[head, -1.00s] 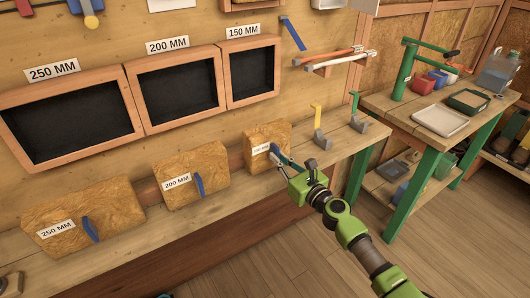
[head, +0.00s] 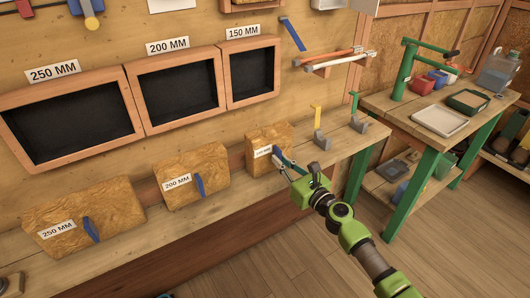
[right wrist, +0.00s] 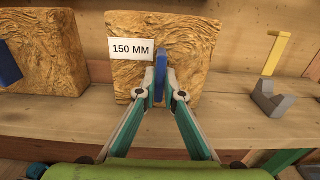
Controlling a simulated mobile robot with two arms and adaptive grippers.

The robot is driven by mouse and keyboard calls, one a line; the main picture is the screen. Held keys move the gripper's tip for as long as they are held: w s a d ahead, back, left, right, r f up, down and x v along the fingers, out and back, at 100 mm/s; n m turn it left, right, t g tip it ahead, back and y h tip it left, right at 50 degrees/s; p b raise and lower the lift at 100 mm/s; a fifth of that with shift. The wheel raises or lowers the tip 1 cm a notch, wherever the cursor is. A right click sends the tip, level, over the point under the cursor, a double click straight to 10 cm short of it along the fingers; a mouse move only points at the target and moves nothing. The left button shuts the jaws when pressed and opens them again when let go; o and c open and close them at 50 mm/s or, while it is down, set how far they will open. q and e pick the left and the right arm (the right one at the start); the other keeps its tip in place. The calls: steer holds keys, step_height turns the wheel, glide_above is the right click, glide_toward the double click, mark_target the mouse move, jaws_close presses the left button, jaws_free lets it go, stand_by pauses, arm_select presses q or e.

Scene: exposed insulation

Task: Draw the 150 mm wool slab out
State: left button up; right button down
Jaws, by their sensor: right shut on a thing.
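The 150 mm wool slab (head: 263,138) is a tan, fibrous block standing on the wooden bench, the rightmost of three slabs. It carries a white 150 MM label and a blue pull tab (right wrist: 160,72) on its front, seen in the right wrist view. My right gripper (head: 283,163) is shut on that tab, with one finger on each side of it, as the right wrist view also shows (right wrist: 160,96). The slab looks upright, its base at bench level. My left gripper is not in view.
The 200 mm slab (head: 203,163) and 250 mm slab (head: 105,203) stand to the left. Dark framed openings sit on the wall above. Grey blocks with a yellow strip (head: 317,118) and green strip (head: 354,105) stand to the right. The floor in front is clear.

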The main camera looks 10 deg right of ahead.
steer(key=v, duration=0.6)
steer(key=shift+p, duration=0.45)
stand_by(0.4)
steer(key=shift+s, duration=0.15)
